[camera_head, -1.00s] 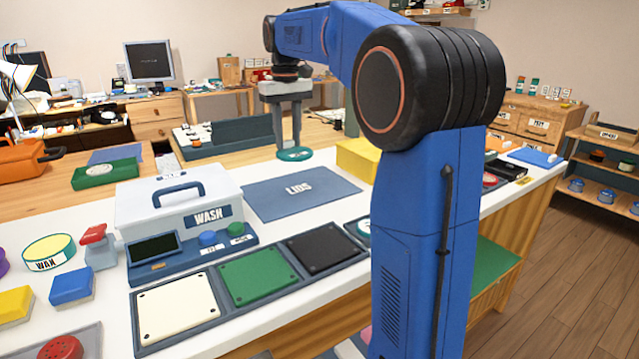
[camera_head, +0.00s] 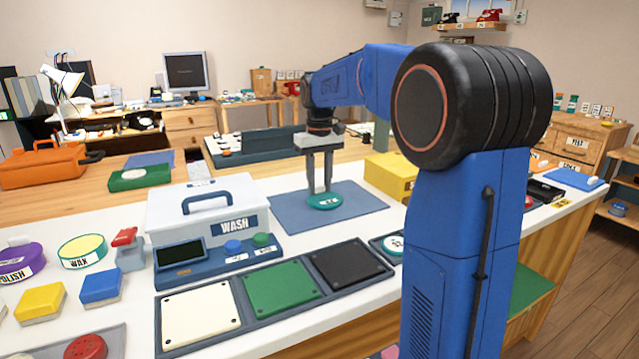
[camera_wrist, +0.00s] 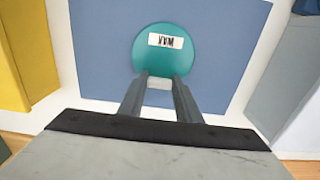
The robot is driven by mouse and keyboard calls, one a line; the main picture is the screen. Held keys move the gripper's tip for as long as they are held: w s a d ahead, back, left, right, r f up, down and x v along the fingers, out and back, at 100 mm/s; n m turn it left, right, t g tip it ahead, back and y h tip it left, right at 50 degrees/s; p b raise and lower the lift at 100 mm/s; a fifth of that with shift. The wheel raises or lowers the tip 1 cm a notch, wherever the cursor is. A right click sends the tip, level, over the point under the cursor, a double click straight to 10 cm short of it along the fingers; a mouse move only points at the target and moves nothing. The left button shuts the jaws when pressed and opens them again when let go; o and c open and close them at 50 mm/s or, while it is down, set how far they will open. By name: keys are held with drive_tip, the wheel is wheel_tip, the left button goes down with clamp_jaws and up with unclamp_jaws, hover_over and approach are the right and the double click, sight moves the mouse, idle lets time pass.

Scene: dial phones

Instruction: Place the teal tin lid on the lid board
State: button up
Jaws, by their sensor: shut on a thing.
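The teal tin lid (camera_head: 324,200) is a round disc with a small white label. It also shows in the wrist view (camera_wrist: 162,60), with the two fingers at its near edge. My gripper (camera_head: 321,190) is shut on the lid and points down over the blue lid board (camera_head: 283,215). The lid is over the board's middle, very low; I cannot tell whether it touches the board. In the wrist view, the blue board (camera_wrist: 105,50) spreads around the lid on both sides. The board's printed word is hidden behind the lid and gripper.
A white wash box (camera_head: 165,215) stands left of the board. A yellow box (camera_head: 390,175) stands to its right. White, green (camera_head: 279,287) and black pads lie in a tray in front. Bare board surface is free around the lid.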

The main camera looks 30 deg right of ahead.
sight(319, 187)
drive_tip(key=shift+f, duration=0.1)
drive_tip(key=o, duration=1)
wheel_tip(319, 187, up, 12)
drive_tip(key=shift+r, duration=0.15)
drive_tip(key=shift+s, duration=0.1)
idle(0.4)
